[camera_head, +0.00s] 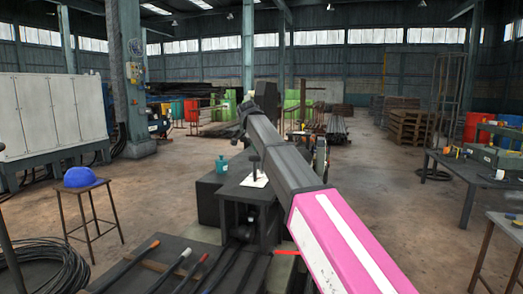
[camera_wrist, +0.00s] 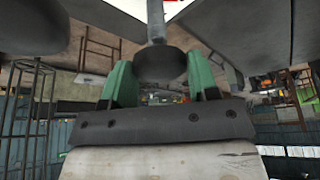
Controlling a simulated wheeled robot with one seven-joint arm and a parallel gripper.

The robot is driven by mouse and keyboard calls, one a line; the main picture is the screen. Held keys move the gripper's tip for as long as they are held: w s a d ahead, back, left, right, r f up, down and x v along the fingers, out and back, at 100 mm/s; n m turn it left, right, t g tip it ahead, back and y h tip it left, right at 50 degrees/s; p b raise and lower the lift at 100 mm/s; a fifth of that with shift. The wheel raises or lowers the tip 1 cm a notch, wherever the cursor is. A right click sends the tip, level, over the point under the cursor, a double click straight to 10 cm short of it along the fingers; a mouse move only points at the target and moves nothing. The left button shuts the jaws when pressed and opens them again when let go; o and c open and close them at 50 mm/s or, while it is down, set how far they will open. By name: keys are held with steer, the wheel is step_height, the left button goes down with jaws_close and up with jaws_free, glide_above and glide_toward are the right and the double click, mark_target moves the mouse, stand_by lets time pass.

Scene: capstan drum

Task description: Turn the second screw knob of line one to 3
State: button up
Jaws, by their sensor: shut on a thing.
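In the wrist view, my gripper (camera_wrist: 160,72) has two green fingers, one on each side of a dark round knob (camera_wrist: 160,62). The fingers are shut on it. A grey shaft (camera_wrist: 156,22) runs from the knob to the top edge of the picture. No number or mark on the knob can be read, and I cannot tell which line or place it belongs to. In the head view, my arm reaches from the lower right to the dark machine (camera_head: 208,190) in the middle. The arm hides part of the machine, and the gripper cannot be made out there.
A stool (camera_head: 85,192) with a blue helmet (camera_head: 80,177) stands left. A workbench (camera_head: 470,172) stands right.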

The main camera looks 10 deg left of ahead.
steer(key=shift+m, duration=0.6)
steer(key=shift+g, duration=0.3)
steer(key=o, duration=0.9)
steer(key=v, duration=1)
steer(key=shift+s+a+r, duration=0.15)
steer(key=shift+a+r, duration=0.15)
steer(key=shift+a, duration=0.05)
